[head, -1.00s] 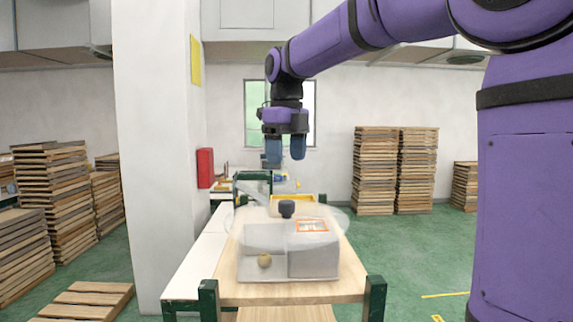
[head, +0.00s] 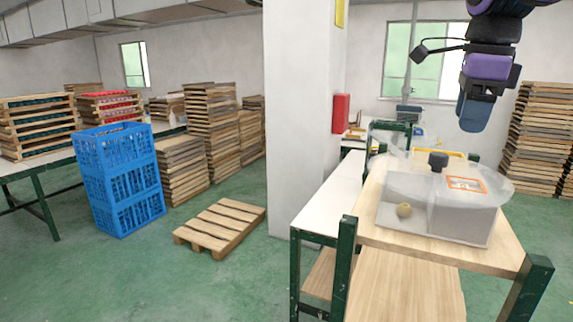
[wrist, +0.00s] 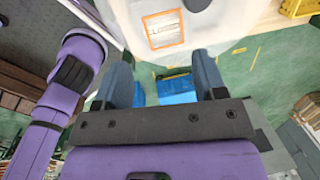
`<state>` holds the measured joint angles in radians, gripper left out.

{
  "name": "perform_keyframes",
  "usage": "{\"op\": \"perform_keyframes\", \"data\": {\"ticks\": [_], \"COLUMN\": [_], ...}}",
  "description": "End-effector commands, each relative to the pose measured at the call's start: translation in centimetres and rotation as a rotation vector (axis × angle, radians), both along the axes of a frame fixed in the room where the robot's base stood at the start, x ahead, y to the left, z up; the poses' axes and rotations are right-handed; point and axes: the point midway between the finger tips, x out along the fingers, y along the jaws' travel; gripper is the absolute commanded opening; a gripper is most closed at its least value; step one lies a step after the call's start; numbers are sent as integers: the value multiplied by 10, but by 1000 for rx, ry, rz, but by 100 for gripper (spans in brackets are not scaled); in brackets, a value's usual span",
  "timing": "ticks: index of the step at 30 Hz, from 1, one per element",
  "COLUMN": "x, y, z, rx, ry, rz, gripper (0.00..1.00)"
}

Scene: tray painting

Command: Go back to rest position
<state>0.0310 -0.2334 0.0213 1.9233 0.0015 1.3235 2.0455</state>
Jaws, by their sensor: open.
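My gripper (head: 474,108) hangs from my purple arm at the upper right of the head view, pointing down above the right part of a wooden-topped table (head: 385,240). In the wrist view my gripper (wrist: 165,85) shows two blue-grey fingers apart with nothing between them. Below it on the table stands a clear-grey box (head: 465,222) with a transparent lid and a dark knob (head: 438,161).
A white pillar (head: 305,110) with a red box (head: 340,113) stands left of the table. Blue crates (head: 122,180) and a pallet (head: 222,225) are on the green floor. Pallet stacks (head: 540,140) stand at the right. Floor at the front left is clear.

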Motion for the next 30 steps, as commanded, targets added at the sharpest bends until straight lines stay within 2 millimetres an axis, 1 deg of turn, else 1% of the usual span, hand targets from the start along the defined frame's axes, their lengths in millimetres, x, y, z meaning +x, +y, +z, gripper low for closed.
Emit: {"op": "perform_keyframes", "data": {"ticks": [1,11,21,27,30], "x": [-11,-73,-132,-159,-166], "y": [1,2,3,3,4], "z": [-3,-32,-74,-99,-108], "rx": [-13,-151,-371,-508,-556], "ry": [-17,-120,-194,-207,-207], "rz": [91,769,1449,1784,1890], "gripper": [64,64,64,64,64]}}
